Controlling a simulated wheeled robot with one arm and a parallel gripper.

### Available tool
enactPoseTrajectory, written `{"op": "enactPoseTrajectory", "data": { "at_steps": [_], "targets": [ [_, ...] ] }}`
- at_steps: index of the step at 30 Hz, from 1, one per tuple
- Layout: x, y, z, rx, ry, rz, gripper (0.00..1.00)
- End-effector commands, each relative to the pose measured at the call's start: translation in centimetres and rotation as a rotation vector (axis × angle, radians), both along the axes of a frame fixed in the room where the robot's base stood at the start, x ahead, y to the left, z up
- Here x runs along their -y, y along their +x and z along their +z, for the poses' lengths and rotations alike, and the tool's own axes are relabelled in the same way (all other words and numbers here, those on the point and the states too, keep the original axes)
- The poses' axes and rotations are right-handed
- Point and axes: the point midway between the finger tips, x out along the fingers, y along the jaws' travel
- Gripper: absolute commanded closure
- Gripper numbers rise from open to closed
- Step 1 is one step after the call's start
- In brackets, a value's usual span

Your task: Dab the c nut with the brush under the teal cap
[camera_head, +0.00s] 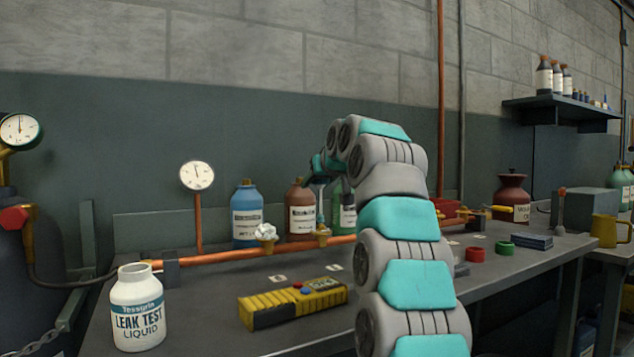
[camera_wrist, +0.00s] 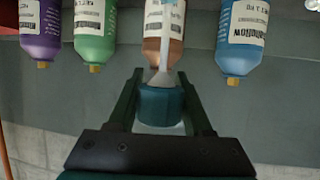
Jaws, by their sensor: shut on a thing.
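My gripper (camera_wrist: 160,84) is shut on the teal cap (camera_wrist: 158,106), and the pale brush (camera_wrist: 166,45) sticks out from under it. In the head view my gripper (camera_head: 318,178) is above the copper pipe, with the brush (camera_head: 321,207) pointing down. A brass nut (camera_head: 323,238) on the pipe is just below the brush; I cannot tell whether they touch. Another brass nut (camera_head: 265,236) to its left carries white foam (camera_head: 266,230). The small letter tags (camera_head: 333,267) are too small to read. The white leak test bottle (camera_head: 138,312) stands uncapped at the front left.
A yellow and black detector (camera_head: 292,303) lies in front of the pipe (camera_head: 220,254). Blue (camera_head: 247,215) and brown (camera_head: 300,212) bottles stand behind the pipe. A gauge (camera_head: 197,175) rises at its left. My arm hides part of the bench and pipe at the right.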

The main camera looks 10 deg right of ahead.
Motion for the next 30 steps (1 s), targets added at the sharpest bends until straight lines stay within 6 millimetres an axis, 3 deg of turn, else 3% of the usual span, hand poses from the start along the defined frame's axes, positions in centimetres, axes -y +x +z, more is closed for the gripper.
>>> {"op": "enactPoseTrajectory", "data": {
  "at_steps": [3, 22, 30],
  "targets": [
    [0.0, -0.1, 1.5, 0.002, 0.0, 0.0, 1.0],
    [0.0, -0.1, 6.1, 0.006, 0.001, 0.0, 1.0],
    [0.0, -0.1, 6.6, 0.006, 0.001, 0.0, 1.0]
  ]
}}
